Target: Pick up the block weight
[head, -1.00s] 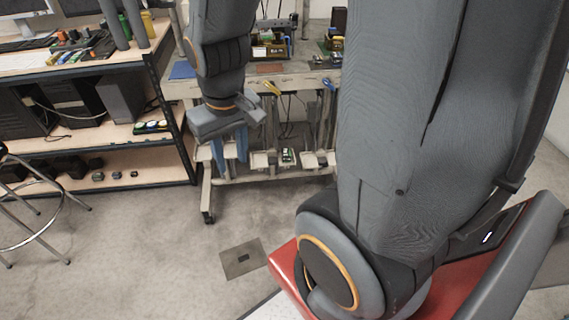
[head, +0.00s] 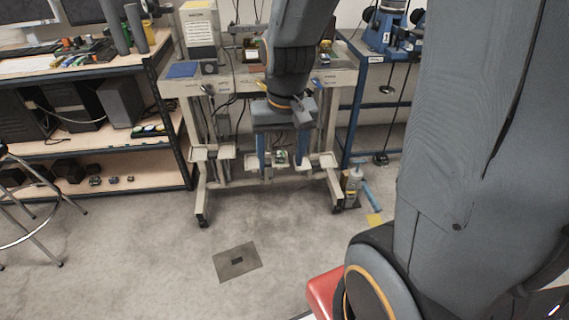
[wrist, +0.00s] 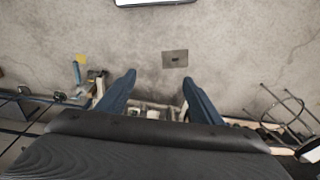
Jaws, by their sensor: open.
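My gripper (head: 282,153) is open and hangs empty in front of the pale lever frame stand in the head view. Its two blue fingers point down, and both also show in the wrist view (wrist: 158,79). A small green and white object (head: 281,157) shows between the fingers, apparently on the stand's middle low tray behind them; I cannot tell its distance. Several small dark block-like weights (head: 96,181) sit on the lower wooden shelf at the left. I cannot tell which thing is the block weight.
The bench shelves (head: 125,157) stand at left, with a stool (head: 30,235) before them. The stand's tabletop (head: 230,80) holds boxes and a blue pad. A blue-framed cart (head: 350,130) is at right. A flat plate (head: 237,262) lies on the mostly clear floor.

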